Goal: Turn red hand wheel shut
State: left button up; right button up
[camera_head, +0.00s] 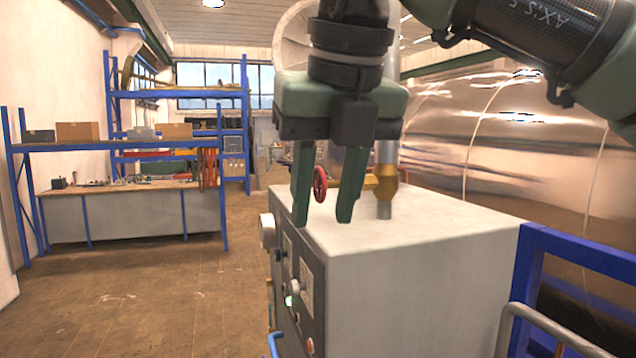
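The red hand wheel (320,183) shows in the head view, seen nearly edge-on, on a brass valve (383,183) set in a grey vertical pipe (385,152). The pipe rises from the top of a white cabinet. My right gripper (322,222) points down, with its two green fingers apart. In the picture the wheel shows between the fingers. I cannot tell how far behind or between them it is, and no contact with the wheel shows. One finger covers part of the valve's stem side. My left gripper is not in view.
The white cabinet (440,230) fills the lower middle, with a control panel on its left side. A blue rail (575,247) stands at the right, before the large shiny metal chamber (540,140). A blue-framed workbench (120,187) is at the far left. The floor between is open.

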aim_at(319, 183)
jog(key=i, duration=1.4)
